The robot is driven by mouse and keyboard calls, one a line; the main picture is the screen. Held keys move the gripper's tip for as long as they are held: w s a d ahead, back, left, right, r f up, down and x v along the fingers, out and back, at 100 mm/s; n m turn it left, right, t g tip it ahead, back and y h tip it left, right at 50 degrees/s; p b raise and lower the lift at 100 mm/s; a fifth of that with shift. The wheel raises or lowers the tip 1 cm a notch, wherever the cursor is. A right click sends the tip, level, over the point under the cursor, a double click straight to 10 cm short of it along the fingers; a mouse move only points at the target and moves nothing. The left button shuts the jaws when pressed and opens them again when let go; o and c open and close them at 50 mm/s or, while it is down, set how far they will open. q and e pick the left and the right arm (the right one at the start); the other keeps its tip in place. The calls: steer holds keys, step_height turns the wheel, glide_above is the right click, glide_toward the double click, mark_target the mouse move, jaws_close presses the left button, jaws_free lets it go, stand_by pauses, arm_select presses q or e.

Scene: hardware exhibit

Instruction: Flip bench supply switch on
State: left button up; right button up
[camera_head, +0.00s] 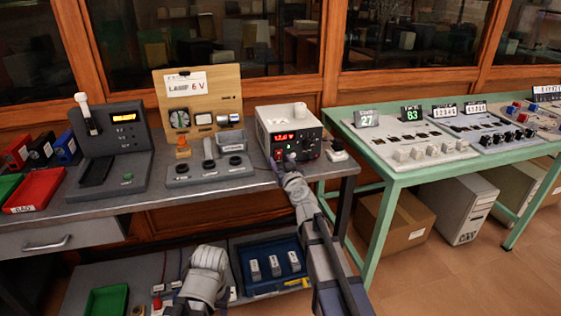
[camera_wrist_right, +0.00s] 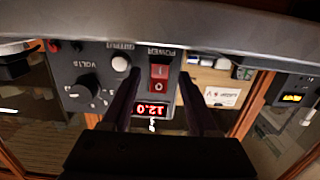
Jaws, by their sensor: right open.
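The bench supply (camera_head: 290,132) is a pale box with a dark front panel, standing on the grey bench. Its red display (camera_head: 284,137) is lit. The wrist view is upside down and shows the red rocker switch (camera_wrist_right: 159,77) under the POWER label, near the lit display (camera_wrist_right: 153,111). My right gripper (camera_head: 288,168) is at the supply's front. In the wrist view, the right gripper (camera_wrist_right: 160,82) is open, its fingers on either side of the switch; contact cannot be told. A grey part of my left arm shows low in the head view, without visible fingers.
A lamp board (camera_head: 198,95) marked 6 V and a dark test unit (camera_head: 112,150) stand left of the supply. A small item (camera_head: 337,150) sits just right of it. A green table (camera_head: 372,152) with instruments is further right. A volts knob (camera_wrist_right: 82,92) is on the panel.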

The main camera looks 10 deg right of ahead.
steer(key=s, duration=0.7)
steer(key=shift+r, duration=0.25)
steer(key=shift+s+d, duration=0.1)
steer(key=s+a+n+g+y+p, duration=0.3)
steer(key=s+a+g+p, duration=0.2)
steer(key=a+p, duration=0.3)
steer(key=s+a+n+g+y+p, duration=0.2)
steer(key=s+a+g+y+p, duration=0.25)
steer(key=a, duration=0.65)
steer(key=s+d+r+g+h+p, duration=0.1)
steer(key=s+g+h+p, duration=0.3)
steer(key=s, duration=0.6)
steer(key=s+d+r+m+g+h+p, duration=0.1)
steer(key=s+d+g+h+p, duration=0.2)
steer(key=s+p, duration=0.4)
steer(key=s+g+h, duration=0.1)
steer(key=s+h, duration=0.1)
steer(key=s, duration=0.1)
steer(key=shift+r+m, duration=0.3)
steer(key=shift+r, duration=0.1)
